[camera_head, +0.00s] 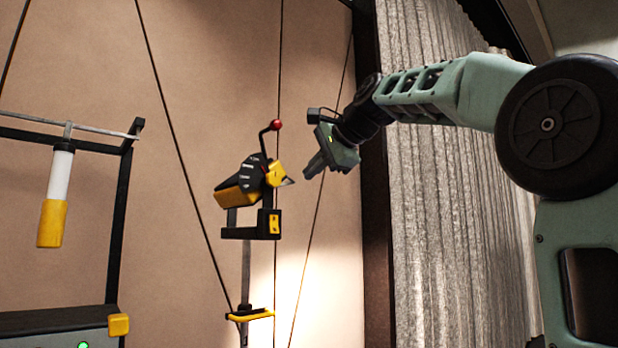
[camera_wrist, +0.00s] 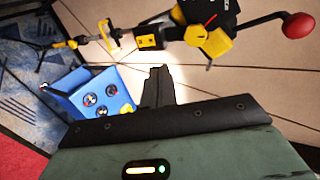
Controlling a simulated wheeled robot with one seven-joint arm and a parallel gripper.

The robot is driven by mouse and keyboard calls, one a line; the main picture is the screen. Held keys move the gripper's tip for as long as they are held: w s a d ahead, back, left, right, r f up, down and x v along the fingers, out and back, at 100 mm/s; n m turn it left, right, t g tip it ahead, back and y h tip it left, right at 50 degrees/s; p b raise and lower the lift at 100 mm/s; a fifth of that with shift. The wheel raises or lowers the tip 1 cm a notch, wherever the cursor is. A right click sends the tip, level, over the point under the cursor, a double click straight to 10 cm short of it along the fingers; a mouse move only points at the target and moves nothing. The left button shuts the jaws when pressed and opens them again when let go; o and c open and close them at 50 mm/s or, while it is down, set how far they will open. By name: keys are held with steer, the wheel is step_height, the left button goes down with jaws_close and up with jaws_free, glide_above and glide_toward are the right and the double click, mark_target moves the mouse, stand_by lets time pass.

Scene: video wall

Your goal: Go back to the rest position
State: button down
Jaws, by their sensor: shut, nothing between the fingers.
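My gripper (camera_head: 317,168) is at the end of my raised arm, in the middle of the head view. Its fingers are together, point down and to the left, and hold nothing. In the wrist view the shut fingers (camera_wrist: 158,88) show at the centre. Just left of my gripper in the head view is a black and yellow device (camera_head: 250,185) on a thin post, with a red-knobbed lever (camera_head: 275,126). A gap shows between the device and my gripper. The device also appears at the top of the wrist view (camera_wrist: 205,30).
A black frame (camera_head: 118,215) with a hanging white and yellow cylinder (camera_head: 55,195) stands at the left. Thin dark cables cross the beige wall. A grey pleated curtain (camera_head: 450,200) hangs behind my arm. The wrist view shows a blue box (camera_wrist: 90,92) with round dials below.

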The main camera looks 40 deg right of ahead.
stand_by(0.5)
steer(key=w+a+f+n+g+y, duration=0.2)
steer(key=a+f+n+g+y, duration=0.3)
steer(key=a+f, duration=1)
steer(key=s+a+f+n+g+h, duration=0.1)
steer(key=s+a+f+n, duration=0.3)
steer(key=f, duration=0.3)
steer(key=s+a+f+n+g+h, duration=0.1)
steer(key=s+a+f+n, duration=0.15)
steer(key=a+f, duration=0.45)
steer(key=s+a+f+n+g+h, duration=0.1)
steer(key=s+f+n+g, duration=0.1)
steer(key=s+f+n, duration=0.5)
steer(key=s+a+f+n+g+h, duration=0.1)
steer(key=s+f+n, duration=0.6)
steer(key=s+f, duration=0.8)
steer(key=shift+s+a+f+g+h, duration=0.25)
steer(key=shift+s+a+g+h, duration=0.15)
steer(key=shift+s+a+g, duration=0.65)
steer(key=shift+w+d, duration=0.15)
steer(key=shift+d, duration=0.15)
